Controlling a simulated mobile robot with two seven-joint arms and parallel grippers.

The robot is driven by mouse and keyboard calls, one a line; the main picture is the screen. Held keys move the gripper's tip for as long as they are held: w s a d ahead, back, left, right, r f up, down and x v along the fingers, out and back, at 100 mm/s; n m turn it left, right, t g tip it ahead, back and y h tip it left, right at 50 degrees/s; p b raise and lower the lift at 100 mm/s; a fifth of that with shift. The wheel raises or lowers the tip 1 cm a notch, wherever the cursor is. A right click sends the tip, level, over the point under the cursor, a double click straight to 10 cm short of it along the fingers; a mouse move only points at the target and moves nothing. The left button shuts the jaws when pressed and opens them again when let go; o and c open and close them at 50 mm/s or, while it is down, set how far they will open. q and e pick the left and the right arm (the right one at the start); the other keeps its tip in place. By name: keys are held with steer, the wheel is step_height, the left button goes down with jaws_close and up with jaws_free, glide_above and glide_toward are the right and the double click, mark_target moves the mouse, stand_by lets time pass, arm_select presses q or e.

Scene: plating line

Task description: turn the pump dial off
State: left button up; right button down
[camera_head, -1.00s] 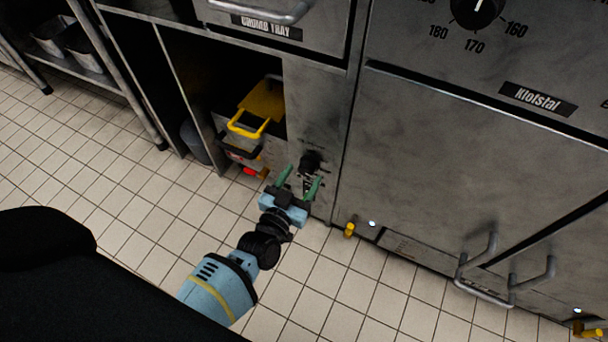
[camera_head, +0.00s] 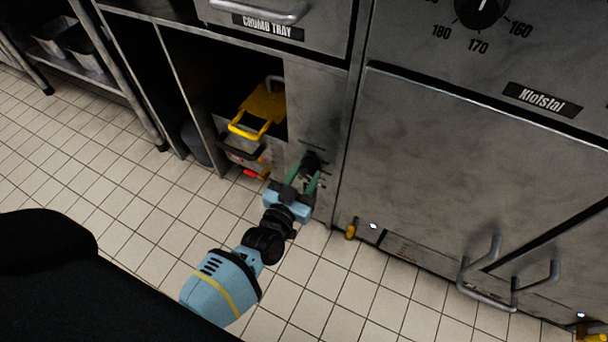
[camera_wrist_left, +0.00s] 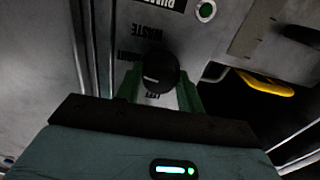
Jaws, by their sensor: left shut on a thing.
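The pump dial (camera_head: 312,160) is a small black knob low on the narrow steel panel between the open bay and the large cabinet door. In the left wrist view the dial (camera_wrist_left: 158,66) shows a pale mark on its face, with dark lettering around it, upside down, one word reading WASTE. My left gripper (camera_head: 304,176) has its green fingers on either side of the knob and is shut on it. The fingers also show in the left wrist view (camera_wrist_left: 158,90). The dial's lower side is partly hidden by the gripper. My right gripper is not in view.
A yellow-handled container (camera_head: 262,108) stands in the open bay left of the panel. A yellow valve handle (camera_head: 351,229) is low on the right. The tiled floor (camera_head: 130,220) is clear.

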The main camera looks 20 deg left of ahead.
arm_select(q)
steer(key=shift+w, duration=0.1)
steer(key=shift+r+n, duration=0.1)
steer(key=shift+n, duration=0.6)
steer(key=n, duration=0.3)
steer(key=shift+p, duration=0.35)
steer(key=n, duration=0.3)
steer(key=shift+r+n, duration=0.1)
steer(key=shift+n, duration=1.1)
steer(key=shift+w, duration=0.1)
